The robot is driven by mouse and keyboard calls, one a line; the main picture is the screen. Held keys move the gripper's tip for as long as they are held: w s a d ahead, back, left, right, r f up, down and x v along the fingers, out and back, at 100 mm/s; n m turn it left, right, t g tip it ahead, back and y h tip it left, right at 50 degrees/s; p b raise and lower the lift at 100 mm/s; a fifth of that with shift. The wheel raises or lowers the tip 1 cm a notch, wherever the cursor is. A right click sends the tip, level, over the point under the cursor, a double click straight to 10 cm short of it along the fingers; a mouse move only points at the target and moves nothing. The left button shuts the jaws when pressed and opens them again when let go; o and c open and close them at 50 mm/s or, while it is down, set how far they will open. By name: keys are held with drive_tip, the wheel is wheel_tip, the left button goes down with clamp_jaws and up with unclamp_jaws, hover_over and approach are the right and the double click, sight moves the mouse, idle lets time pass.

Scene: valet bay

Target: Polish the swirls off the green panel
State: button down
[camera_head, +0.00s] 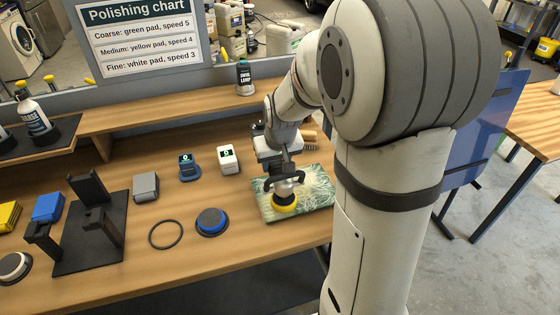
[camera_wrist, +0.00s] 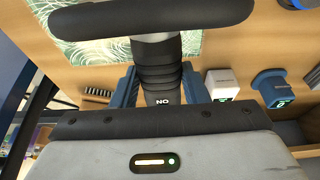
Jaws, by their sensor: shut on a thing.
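The green panel (camera_head: 318,192) lies flat on the wooden bench, with pale swirl marks over its visible surface; it also shows in the wrist view (camera_wrist: 85,52). My gripper (camera_head: 283,174) is shut on a dark-bodied polisher (camera_wrist: 160,72), its blue fingers on either side of the body. The polisher's yellow pad (camera_head: 284,203) is at the panel's left part, low over or touching it; I cannot tell which. In the wrist view the polisher's dark handle bar spans the top and hides part of the panel.
A polishing chart (camera_head: 140,35) links pads to speeds. Left on the bench are a black stand (camera_head: 75,262), a grey block (camera_head: 146,187), a black ring (camera_head: 165,235) and a blue disc (camera_head: 212,221). A blue device (camera_head: 188,168) and a white device (camera_head: 228,160) stand behind. Bottles line the shelf.

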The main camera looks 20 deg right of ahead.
drive_tip(key=shift+d, duration=0.15)
drive_tip(key=shift+d, duration=1.05)
drive_tip(key=shift+d, duration=0.2)
drive_tip(key=shift+d+b, duration=0.35)
drive_tip(key=shift+d, duration=0.7)
drive_tip(key=shift+d, duration=0.2)
drive_tip(key=shift+d, duration=1)
drive_tip(key=shift+d+b, duration=0.1)
drive_tip(key=shift+b, duration=0.2)
